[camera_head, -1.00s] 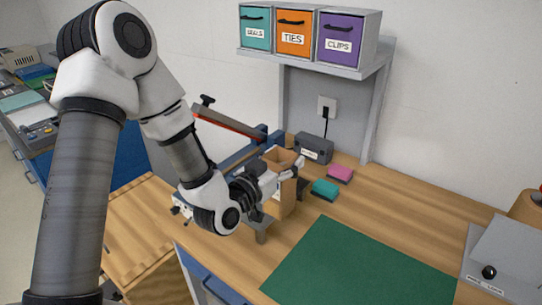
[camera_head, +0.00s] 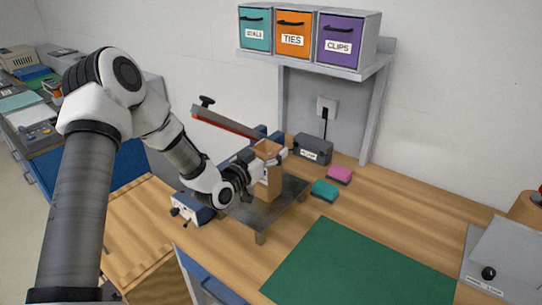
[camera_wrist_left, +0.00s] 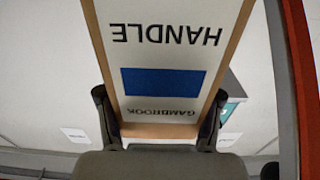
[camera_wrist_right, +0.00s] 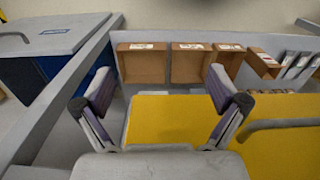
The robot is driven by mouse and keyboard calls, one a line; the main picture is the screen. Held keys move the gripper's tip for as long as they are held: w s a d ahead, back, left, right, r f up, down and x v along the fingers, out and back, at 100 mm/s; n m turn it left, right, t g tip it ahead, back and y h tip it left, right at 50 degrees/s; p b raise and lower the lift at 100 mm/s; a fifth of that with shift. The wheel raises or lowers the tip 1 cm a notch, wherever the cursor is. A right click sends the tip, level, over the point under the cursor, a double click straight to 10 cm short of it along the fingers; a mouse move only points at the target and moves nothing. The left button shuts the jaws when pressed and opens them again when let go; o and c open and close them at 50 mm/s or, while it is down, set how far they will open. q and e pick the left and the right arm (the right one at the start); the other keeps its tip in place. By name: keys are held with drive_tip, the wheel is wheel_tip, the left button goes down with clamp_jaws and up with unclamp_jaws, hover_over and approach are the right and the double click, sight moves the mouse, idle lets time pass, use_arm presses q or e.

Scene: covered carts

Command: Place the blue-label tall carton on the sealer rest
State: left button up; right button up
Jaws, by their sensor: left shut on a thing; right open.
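The tall brown carton (camera_head: 269,181) stands upright over the dark flat rest (camera_head: 288,193) of the sealer. My left gripper (camera_head: 266,164) is shut on the carton's upper part. In the left wrist view the carton (camera_wrist_left: 165,82) shows a white face with a blue patch and upside-down print between the fingers (camera_wrist_left: 159,96). The carton's foot is at or just above the rest; I cannot tell whether it touches. The sealer's red-edged arm (camera_head: 228,122) is raised behind it. My right gripper (camera_wrist_right: 160,88) is open and empty, and shows only in its wrist view.
A teal block (camera_head: 324,190) and a pink block (camera_head: 340,174) lie right of the rest. A dark grey box (camera_head: 312,149) stands behind. A green mat (camera_head: 360,262) lies in front. In the right wrist view, yellow surfaces (camera_wrist_right: 170,118) and cardboard bins (camera_wrist_right: 142,64) lie beyond the fingers.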

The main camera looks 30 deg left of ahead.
use_arm(q)
drive_tip(key=shift+f, duration=0.15)
drive_tip(key=o, duration=1.3)
drive_tip(key=shift+s, duration=0.1)
drive_tip(key=shift+o, duration=1.3)
